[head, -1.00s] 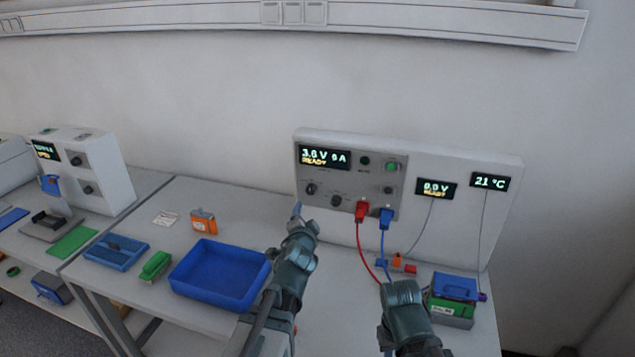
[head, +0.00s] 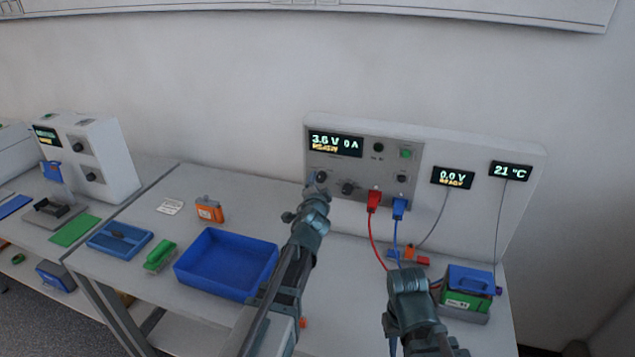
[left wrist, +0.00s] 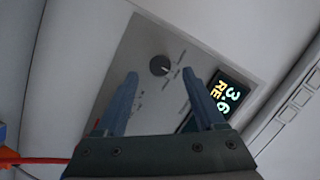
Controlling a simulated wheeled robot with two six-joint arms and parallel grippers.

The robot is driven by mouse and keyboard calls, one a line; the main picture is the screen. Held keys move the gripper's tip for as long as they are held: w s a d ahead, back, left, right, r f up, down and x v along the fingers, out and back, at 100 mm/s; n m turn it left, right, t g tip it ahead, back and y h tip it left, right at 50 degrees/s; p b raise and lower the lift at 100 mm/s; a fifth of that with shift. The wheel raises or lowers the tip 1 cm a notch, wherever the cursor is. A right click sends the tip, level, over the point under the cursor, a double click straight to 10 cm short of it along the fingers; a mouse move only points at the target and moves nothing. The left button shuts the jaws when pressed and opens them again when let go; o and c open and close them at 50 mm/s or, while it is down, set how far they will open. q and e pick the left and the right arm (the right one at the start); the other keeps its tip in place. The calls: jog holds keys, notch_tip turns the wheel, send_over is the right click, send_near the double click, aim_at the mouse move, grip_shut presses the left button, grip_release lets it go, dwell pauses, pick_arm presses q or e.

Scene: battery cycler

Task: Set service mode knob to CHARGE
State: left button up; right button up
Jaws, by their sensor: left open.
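The grey cycler panel (head: 365,165) carries a display reading 3.6 V 0 A and several dark knobs. The left knob (left wrist: 160,66), below the display, has labels around it too small to read. It lies beyond and between the fingertips of my left gripper (left wrist: 160,76), which is open and empty. In the head view, my left gripper (head: 316,192) is in front of this knob and partly hides it. A middle knob (head: 347,188) and a right knob (head: 401,180) also show. My right gripper (head: 408,280) is over the table at lower right; its fingers are unclear.
A blue tray (head: 180,262) and an orange item (head: 209,209) lie to the left. A green and blue battery (head: 468,285) stands at the right.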

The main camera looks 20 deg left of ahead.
aim_at(320, 179)
pick_arm(q)
jog(key=x, duration=0.4)
grip_shut()
